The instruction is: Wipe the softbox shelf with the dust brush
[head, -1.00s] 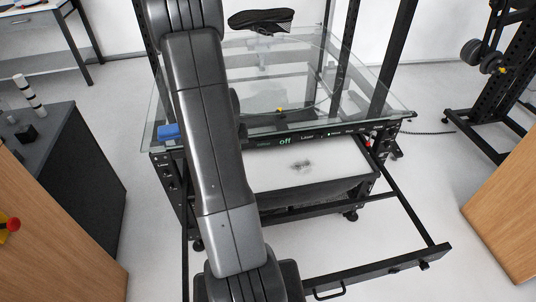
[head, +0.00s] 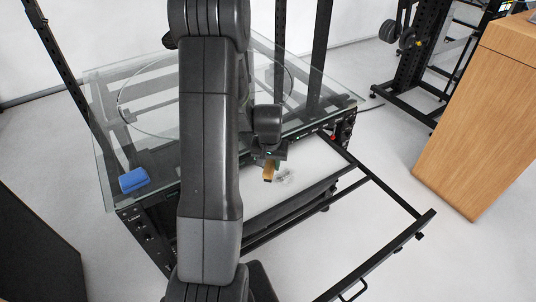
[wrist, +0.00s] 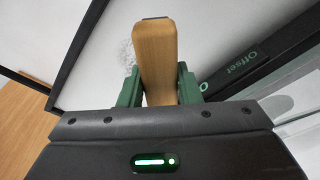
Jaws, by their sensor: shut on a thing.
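The softbox shelf (head: 318,158) is a flat white panel pulled out below the glass top, and it also shows in the wrist view (wrist: 95,60). A grey dust smudge (head: 287,178) lies on it. My gripper (wrist: 158,88) is shut on the dust brush (wrist: 156,50), with one green finger on each side of its wooden body. In the head view the brush (head: 269,172) is over the shelf, just left of the smudge. Its bristles are not visible, and I cannot tell whether it touches the shelf. My arm hides the shelf's left part.
The glass top (head: 150,95) overhangs the shelf's back edge, with a blue object (head: 133,180) on its left corner. A black drawer frame (head: 405,205) extends at the front right. A wooden cabinet (head: 480,120) stands further right, with open floor between.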

